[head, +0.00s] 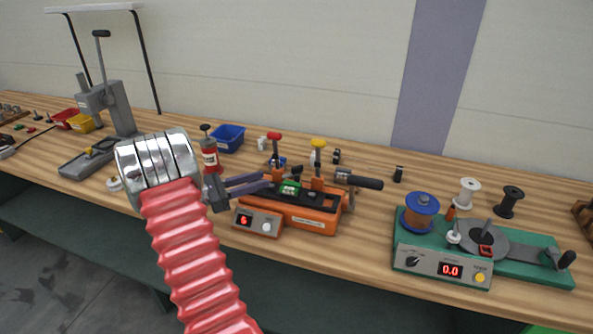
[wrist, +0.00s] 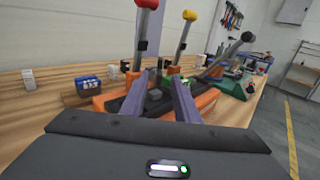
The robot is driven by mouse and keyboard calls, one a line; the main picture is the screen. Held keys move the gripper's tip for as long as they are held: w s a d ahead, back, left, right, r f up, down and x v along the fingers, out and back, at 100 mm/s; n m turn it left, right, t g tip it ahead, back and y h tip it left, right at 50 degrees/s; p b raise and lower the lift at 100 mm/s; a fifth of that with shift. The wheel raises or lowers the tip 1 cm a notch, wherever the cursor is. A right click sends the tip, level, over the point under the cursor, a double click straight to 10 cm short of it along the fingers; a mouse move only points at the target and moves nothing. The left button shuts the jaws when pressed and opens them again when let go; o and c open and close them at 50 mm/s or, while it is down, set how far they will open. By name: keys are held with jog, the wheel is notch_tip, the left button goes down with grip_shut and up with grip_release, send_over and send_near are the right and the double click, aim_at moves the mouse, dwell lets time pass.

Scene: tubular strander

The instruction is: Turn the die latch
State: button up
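An orange bench machine (head: 318,222) stands mid-bench with a dark top. It carries a red-knobbed lever (head: 274,150), a yellow-knobbed lever (head: 318,158) and a black-handled lever (head: 362,181) lying toward the right. A small green block (head: 290,187) sits on its top. I cannot tell which part is the die latch. My gripper (head: 270,181) reaches in from the left over the machine's left end, its two purple-grey fingers apart with nothing seen between them. In the wrist view, the fingers (wrist: 160,92) point at the dark top, with the red knob (wrist: 148,4) and yellow knob (wrist: 190,15) beyond.
A blue bin (head: 228,137) and a red bottle (head: 209,155) stand behind my gripper. A green winding machine (head: 483,255) with a blue spool is at the right. A grey lever press (head: 105,100) is at the left. Bare bench lies between the orange and green machines.

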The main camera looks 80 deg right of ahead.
aim_at(297, 169)
jog(key=x, duration=1.3)
jog(key=shift+s+d, duration=0.25)
jog(key=shift+s, duration=0.05)
jog(key=shift+c, duration=0.3)
grip_shut()
